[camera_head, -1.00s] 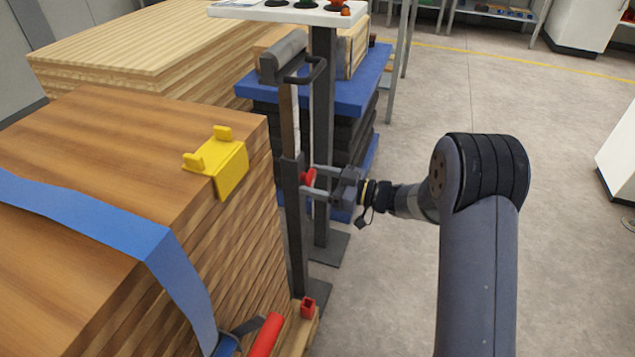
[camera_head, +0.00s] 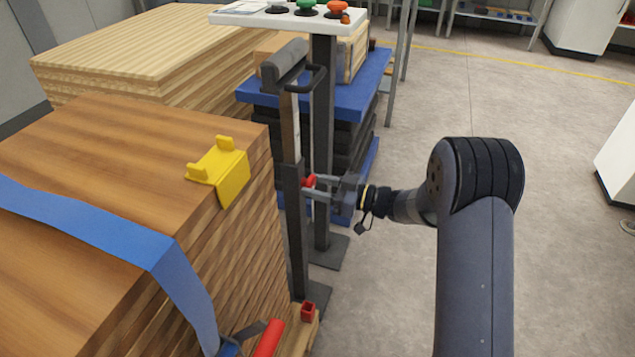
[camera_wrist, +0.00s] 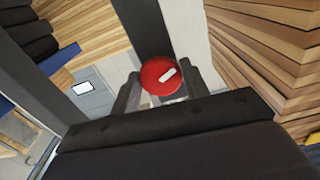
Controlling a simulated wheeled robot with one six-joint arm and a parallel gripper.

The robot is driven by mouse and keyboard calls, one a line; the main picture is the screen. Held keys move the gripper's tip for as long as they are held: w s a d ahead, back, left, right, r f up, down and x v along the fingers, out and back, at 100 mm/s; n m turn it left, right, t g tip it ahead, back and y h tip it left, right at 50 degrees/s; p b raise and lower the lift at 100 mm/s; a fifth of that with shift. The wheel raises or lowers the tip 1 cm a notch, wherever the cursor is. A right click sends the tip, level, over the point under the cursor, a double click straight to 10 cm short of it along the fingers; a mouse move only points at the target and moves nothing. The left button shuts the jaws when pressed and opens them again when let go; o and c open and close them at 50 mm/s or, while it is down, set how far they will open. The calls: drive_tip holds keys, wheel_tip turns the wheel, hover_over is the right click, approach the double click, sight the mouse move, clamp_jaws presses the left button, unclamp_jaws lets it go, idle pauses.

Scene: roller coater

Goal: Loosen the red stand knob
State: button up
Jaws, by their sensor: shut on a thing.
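The red stand knob (camera_head: 309,181) sits on the side of a dark upright stand post (camera_head: 294,230). In the wrist view the knob (camera_wrist: 160,76) is a round red disc with a white mark on its face, tilted slightly. My gripper (camera_head: 318,187) reaches in from the right, and its two fingers are shut on the knob. In the wrist view the fingers (camera_wrist: 161,88) lie on the left and right sides of the knob. The knob's rear is hidden.
A wooden board stack (camera_head: 120,150) with a yellow bracket (camera_head: 222,170) and blue strap (camera_head: 90,220) stands close left of the post. A grey column (camera_head: 322,130) and a blue-topped table (camera_head: 355,97) stand behind. Open floor (camera_head: 400,300) lies to the right.

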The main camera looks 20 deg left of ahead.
drive_tip(key=shift+r+m+p, duration=0.15)
drive_tip(key=shift+m+p, duration=0.55)
drive_tip(key=shift+p, duration=0.35)
drive_tip(key=o, duration=1)
drive_tip(key=shift+c, duration=0.2)
drive_tip(key=d+p, duration=0.2)
drive_tip(key=d, duration=0.9)
drive_tip(key=shift+s+p, duration=0.3)
drive_tip(key=shift+s, duration=0.15)
drive_tip(key=shift+a, duration=0.2)
